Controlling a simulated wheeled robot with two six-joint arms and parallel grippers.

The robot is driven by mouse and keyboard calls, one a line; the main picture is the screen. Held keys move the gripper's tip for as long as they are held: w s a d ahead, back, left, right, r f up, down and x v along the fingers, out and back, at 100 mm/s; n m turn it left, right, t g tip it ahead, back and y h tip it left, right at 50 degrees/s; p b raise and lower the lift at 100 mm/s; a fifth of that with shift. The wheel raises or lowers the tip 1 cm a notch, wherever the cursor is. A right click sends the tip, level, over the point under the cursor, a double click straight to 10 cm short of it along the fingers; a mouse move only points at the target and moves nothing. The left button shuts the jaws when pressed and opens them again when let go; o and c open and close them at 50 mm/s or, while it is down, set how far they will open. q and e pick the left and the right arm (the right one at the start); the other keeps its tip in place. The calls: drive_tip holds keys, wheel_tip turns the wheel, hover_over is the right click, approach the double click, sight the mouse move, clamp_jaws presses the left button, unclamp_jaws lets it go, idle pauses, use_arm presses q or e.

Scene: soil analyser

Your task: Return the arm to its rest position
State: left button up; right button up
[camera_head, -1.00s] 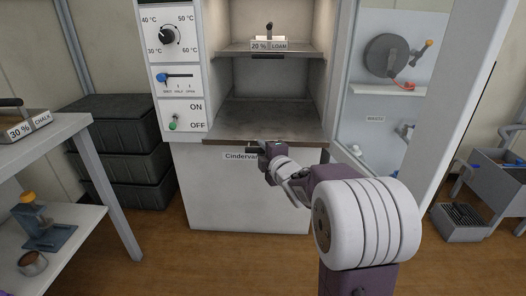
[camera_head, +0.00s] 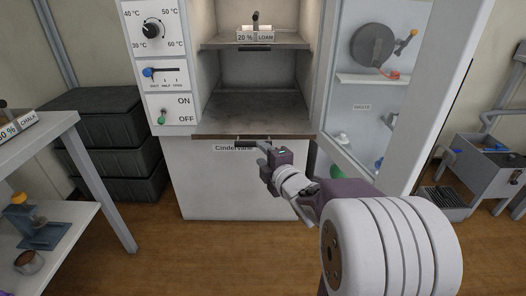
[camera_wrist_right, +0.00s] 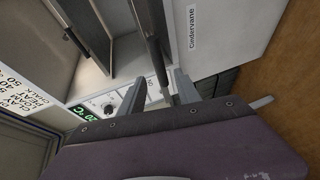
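My right arm (camera_head: 335,190) reaches forward from the lower right in the head view. Its gripper (camera_head: 256,150) is at the front edge of the oven's lower shelf (camera_head: 255,122), close to a dark bar handle (camera_head: 253,143). In the right wrist view the two fingers of this gripper (camera_wrist_right: 160,92) stand apart. The dark bar runs down toward the gap, but I cannot tell whether it lies between the fingers. No held object shows. My left arm and gripper are out of view.
The oven's lower cabinet (camera_head: 230,185) is below the gripper. An open door (camera_head: 395,85) stands to the right. An upper shelf (camera_head: 225,41) carries a "20% loam" tray (camera_head: 255,37). Dark crates (camera_head: 118,150) and a table (camera_head: 115,205) are left. Wooden floor in front is clear.

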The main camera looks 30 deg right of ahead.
idle(0.4)
drive_tip(key=w+a+f+g+y+p, duration=0.2)
drive_tip(key=a+f+y+p, duration=0.15)
drive_tip(key=a, duration=0.85)
drive_tip(key=s+a+f+m+g+p, duration=0.1)
drive_tip(key=s+f+m+g, duration=0.5)
drive_tip(key=s+f+m, duration=0.3)
drive_tip(key=s+a+f+m+g, duration=0.1)
drive_tip(key=s+f+m+g, duration=0.55)
drive_tip(key=s, duration=0.45)
wheel_tip(320, 180, up, 38)
drive_tip(key=p, duration=3.8)
drive_tip(key=shift+w+r+h, duration=0.2)
drive_tip(key=shift+w+h, duration=0.15)
